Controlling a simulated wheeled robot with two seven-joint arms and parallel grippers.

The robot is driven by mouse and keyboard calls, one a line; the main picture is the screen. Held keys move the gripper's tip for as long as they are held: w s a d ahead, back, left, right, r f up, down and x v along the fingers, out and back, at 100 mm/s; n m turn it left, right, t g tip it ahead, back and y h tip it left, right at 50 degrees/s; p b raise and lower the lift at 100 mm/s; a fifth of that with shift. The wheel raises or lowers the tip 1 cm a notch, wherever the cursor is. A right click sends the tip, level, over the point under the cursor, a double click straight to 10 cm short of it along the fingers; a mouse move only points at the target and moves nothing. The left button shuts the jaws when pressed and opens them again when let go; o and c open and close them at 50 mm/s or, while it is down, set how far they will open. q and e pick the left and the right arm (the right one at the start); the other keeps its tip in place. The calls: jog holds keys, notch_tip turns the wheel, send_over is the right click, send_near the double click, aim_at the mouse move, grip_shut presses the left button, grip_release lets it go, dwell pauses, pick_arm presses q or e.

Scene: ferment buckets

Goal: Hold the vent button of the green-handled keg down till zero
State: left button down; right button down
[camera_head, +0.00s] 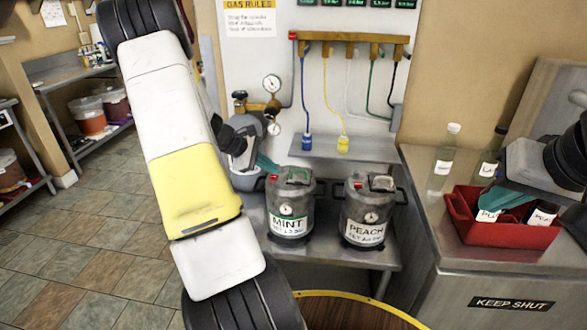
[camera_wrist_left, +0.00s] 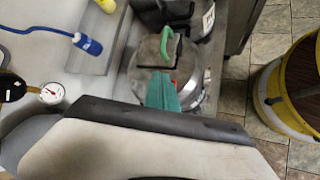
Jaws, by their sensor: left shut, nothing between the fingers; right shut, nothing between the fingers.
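The keg labelled MINT (camera_head: 290,212) stands on a steel shelf. It also shows in the left wrist view (camera_wrist_left: 192,62), where its lid carries a green handle (camera_wrist_left: 169,44). A red button (camera_head: 274,179) sits on its top. In the left wrist view a small red patch shows beside my fingertips. My left gripper (camera_head: 266,164) is shut and empty, its teal fingers at the rear left of the keg's top. I cannot tell whether they touch the button, partly hidden in the wrist view. My right gripper (camera_head: 503,198) is shut and empty over the red crate (camera_head: 508,234).
The PEACH keg (camera_head: 366,213) stands close to the right. Gauges (camera_head: 272,84) and hoses hang behind the kegs. Bottles (camera_head: 446,149) stand on the right counter (camera_head: 425,185). A yellow-rimmed barrel (camera_head: 350,297) is in front. Open tiled floor lies left.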

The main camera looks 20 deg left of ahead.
aim_at(271, 178)
pick_arm(q)
jog(key=shift+f, duration=0.15)
dwell(0.5)
jog(key=shift+f, duration=0.25)
jog(key=shift+f, duration=0.6)
dwell(1.3)
jog(key=shift+r, duration=1)
jog(key=shift+r, duration=0.1)
jog(key=shift+r, duration=2.4)
